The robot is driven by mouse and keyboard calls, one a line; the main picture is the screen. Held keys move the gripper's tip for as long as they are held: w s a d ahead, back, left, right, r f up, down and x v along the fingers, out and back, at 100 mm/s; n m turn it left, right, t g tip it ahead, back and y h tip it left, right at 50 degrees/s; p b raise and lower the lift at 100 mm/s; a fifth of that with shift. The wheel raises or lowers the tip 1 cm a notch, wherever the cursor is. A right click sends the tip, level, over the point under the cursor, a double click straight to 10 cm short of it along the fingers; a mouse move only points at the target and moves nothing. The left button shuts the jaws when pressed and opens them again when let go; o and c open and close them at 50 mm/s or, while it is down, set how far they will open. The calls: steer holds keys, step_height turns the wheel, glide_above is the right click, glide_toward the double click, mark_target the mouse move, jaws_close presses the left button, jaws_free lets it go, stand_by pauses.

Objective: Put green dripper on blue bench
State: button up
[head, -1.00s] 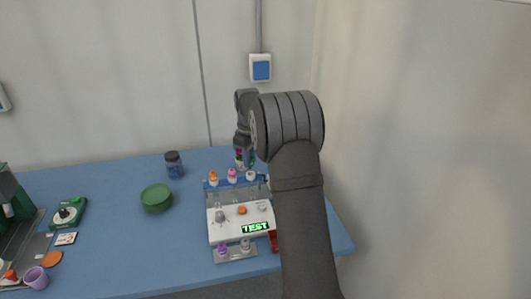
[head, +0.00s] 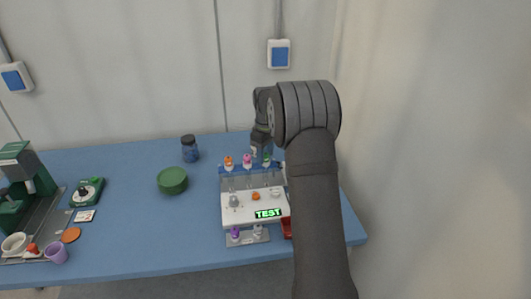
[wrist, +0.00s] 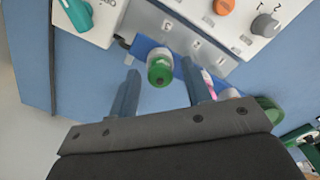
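In the head view the green dripper (head: 267,160) is at the right end of a row with an orange and a pink dripper. My gripper (wrist: 162,80) is open and empty, its two fingers on either side of the green dripper with gaps showing; I cannot tell how deep they reach. In the head view my gripper is partly hidden by my arm. The blue bench (head: 140,235) spreads to the left.
The pink dripper (head: 247,160) is close to one finger; the orange dripper (head: 228,163) is farther left. The white device (head: 240,212) shows TEST. A green round pot (head: 172,182) and a dark jar (head: 189,149) stand left of it. Much of the bench middle-left is clear.

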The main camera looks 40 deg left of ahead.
step_height(320, 180, up, 17)
steer(key=shift+f, duration=0.2)
steer(key=shift+o, duration=0.4)
steer(key=shift+r, duration=0.4)
steer(key=y, duration=0.4)
glide_toward(266, 154)
steer(key=shift+y, duration=0.3)
steer(key=shift+d+x, duration=0.2)
steer(key=shift+x, duration=4.3)
jaws_close()
